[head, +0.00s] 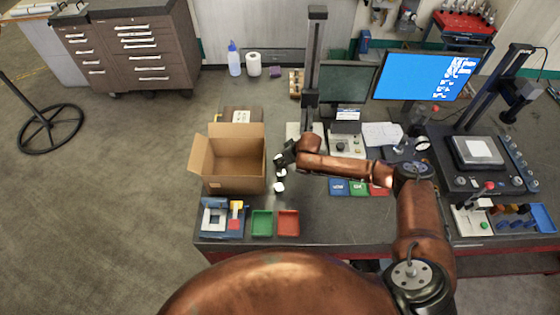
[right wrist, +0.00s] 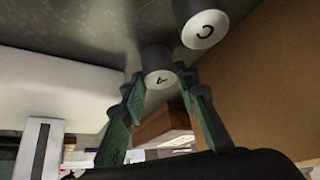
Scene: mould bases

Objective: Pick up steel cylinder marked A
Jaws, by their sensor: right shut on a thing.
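The steel cylinder marked A (right wrist: 158,70) sits between the green fingers of my right gripper (right wrist: 160,88) in the right wrist view, its lettered end facing the camera. The gripper is shut on it. A second cylinder marked C (right wrist: 204,26) is close beside it, above and to the right in that view. In the head view my right gripper (head: 284,160) is just right of the cardboard box, with small pale-topped cylinders (head: 279,187) below it; their letters are too small to read there. I cannot tell whether A touches the table. My left gripper is out of view.
The open cardboard box (head: 228,181) stands left of the gripper; its brown side also shows in the right wrist view (right wrist: 265,85). A green tray (head: 262,223) and a red tray (head: 288,223) lie toward the front edge. Clear table (head: 310,206) lies right of the cylinders.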

